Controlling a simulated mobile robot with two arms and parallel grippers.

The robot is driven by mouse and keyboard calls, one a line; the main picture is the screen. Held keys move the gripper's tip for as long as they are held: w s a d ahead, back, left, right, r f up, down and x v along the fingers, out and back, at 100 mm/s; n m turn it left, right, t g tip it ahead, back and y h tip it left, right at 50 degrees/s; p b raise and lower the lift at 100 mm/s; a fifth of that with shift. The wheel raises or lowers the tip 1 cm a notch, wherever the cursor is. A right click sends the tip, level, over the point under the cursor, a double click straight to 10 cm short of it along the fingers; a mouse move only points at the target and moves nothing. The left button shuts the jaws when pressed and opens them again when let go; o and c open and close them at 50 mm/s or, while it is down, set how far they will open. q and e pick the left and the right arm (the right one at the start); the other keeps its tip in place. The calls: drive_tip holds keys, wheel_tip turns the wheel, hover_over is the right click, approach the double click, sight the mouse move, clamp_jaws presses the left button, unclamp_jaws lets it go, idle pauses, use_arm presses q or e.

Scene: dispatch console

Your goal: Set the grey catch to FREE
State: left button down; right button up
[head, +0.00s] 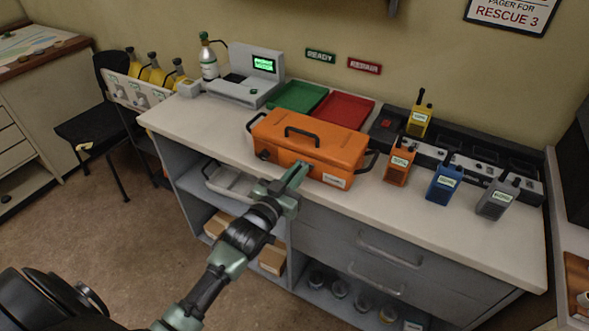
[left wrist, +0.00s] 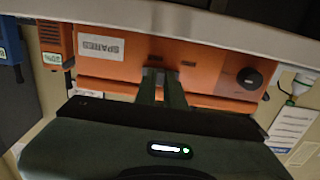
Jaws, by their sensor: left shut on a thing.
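The orange case (head: 310,138) stands on the white counter, its lid down and a black handle on top. Its front also fills the left wrist view (left wrist: 115,68), upside down, with a SPARES label and a round black knob (left wrist: 249,78). My left gripper (head: 300,170) reaches the middle of the case front, between the knob and the label. In the left wrist view its fingers (left wrist: 162,78) are close together against the front. They are shut on the grey catch, which they mostly hide; its setting cannot be read. Small dark marks beside the fingers are too small to read. My right gripper is not in view.
An orange radio (head: 399,165), a blue radio (head: 444,184) and a grey radio (head: 497,199) stand right of the case. A green tray (head: 297,101) and a red tray (head: 343,110) lie behind it. The counter's front right is clear; drawer handles (head: 390,250) stick out below.

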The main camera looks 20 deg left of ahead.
use_arm(q)
drive_tip(key=c, duration=1.5)
unclamp_jaws()
drive_tip(key=s, duration=0.2)
drive_tip(key=s+b, duration=0.1)
drive_tip(key=s, duration=0.4)
drive_tip(key=shift+s+a, duration=0.35)
drive_tip(key=shift+s, duration=0.05)
drive_tip(key=s+f+g, duration=0.3)
drive_tip(key=f, duration=0.8)
drive_tip(key=s+f+g, duration=0.2)
drive_tip(key=s+f, duration=0.2)
drive_tip(key=f, duration=0.8)
drive_tip(key=s+f+g, duration=0.3)
drive_tip(key=f, duration=0.8)
drive_tip(key=s+f+g, duration=0.3)
drive_tip(key=s+f, duration=0.4)
drive_tip(key=s, duration=0.4)
drive_tip(key=s+d+f+m+g, duration=0.1)
drive_tip(key=s+f+g, duration=0.2)
drive_tip(key=s+f, duration=0.4)
drive_tip(key=s+d+f+g+y, duration=0.1)
drive_tip(key=s+f+g, duration=0.2)
drive_tip(key=s+f, duration=0.4)
drive_tip(key=shift+s+f+m, duration=0.1)
drive_tip(key=shift+s+m, duration=0.05)
drive_tip(key=shift+s, duration=2.1)
drive_tip(key=shift+s+f+m, duration=0.1)
drive_tip(key=shift+s+m, duration=0.05)
drive_tip(key=shift+s, duration=2.05)
